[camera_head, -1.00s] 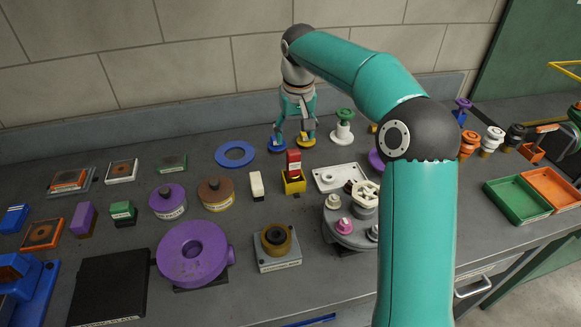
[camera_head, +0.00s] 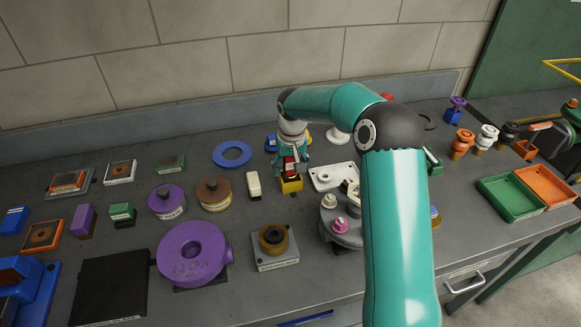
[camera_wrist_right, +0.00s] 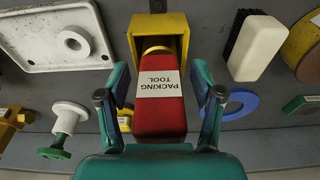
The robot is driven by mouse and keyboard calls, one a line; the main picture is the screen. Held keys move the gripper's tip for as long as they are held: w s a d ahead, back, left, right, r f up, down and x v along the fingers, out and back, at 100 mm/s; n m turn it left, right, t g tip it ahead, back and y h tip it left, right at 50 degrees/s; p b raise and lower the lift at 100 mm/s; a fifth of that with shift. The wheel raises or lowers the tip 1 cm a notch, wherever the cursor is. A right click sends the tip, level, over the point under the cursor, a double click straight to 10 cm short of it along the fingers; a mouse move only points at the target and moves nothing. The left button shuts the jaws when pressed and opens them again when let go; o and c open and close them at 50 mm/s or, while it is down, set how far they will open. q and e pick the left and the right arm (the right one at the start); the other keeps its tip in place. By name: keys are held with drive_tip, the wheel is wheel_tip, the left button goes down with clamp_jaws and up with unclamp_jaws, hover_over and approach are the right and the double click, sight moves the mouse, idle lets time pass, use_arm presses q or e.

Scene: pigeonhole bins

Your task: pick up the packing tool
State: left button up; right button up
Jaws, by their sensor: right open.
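The packing tool is a red block with a white label reading "PACKING TOOL" (camera_wrist_right: 160,112). It stands in a yellow holder (camera_head: 291,186), which shows at the top of the right wrist view (camera_wrist_right: 160,28). In the head view the tool is mostly hidden by my right gripper (camera_head: 290,160). In the right wrist view the teal fingers of my open right gripper (camera_wrist_right: 160,108) are on either side of the tool, with a visible gap at each side. My left gripper is not in view.
A white brush-like block (camera_head: 254,185) stands left of the holder, and a white tray (camera_head: 333,177) lies close on its right. A blue ring (camera_head: 232,154) lies behind to the left. A grey round stand with knobs (camera_head: 342,233) is in front to the right.

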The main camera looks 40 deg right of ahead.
drive_tip(key=shift+f, duration=0.15)
drive_tip(key=c, duration=1.2)
